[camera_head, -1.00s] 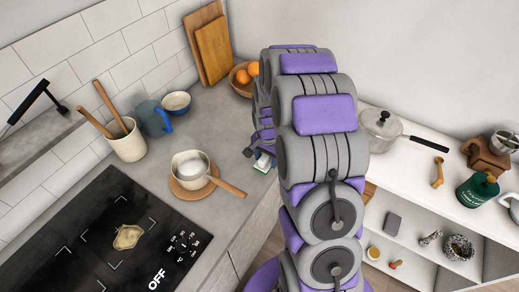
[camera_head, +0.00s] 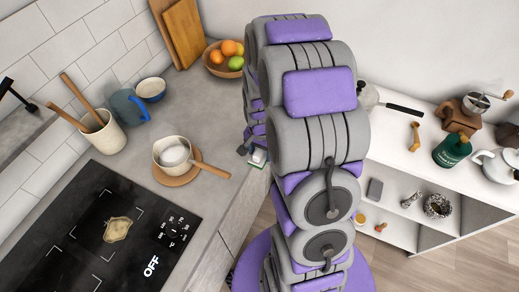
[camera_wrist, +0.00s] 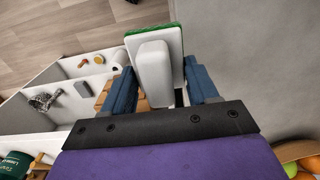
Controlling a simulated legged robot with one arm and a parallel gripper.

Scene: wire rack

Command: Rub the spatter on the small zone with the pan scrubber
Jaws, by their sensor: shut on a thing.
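The spatter (camera_head: 117,229) is a dried yellow-brown patch on the black cooktop (camera_head: 60,238), inside white corner marks, at the lower left of the head view. The pan scrubber (camera_wrist: 156,68) has a white handle and base with a green pad; it is held up between blue fingers in the wrist view. My gripper (camera_wrist: 161,88) is shut on it. In the head view, my arm hides most of the gripper, and a small white-and-green part of the scrubber (camera_head: 258,157) shows by the counter's right edge, well right of the spatter.
A pot (camera_head: 172,153) on a round wooden board stands between the cooktop and my gripper, its handle pointing right. A utensil crock (camera_head: 104,132), blue mug (camera_head: 128,106) and fruit bowl (camera_head: 220,66) stand behind. A white shelf unit (camera_head: 392,150) is at right. Some grey counter is bare.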

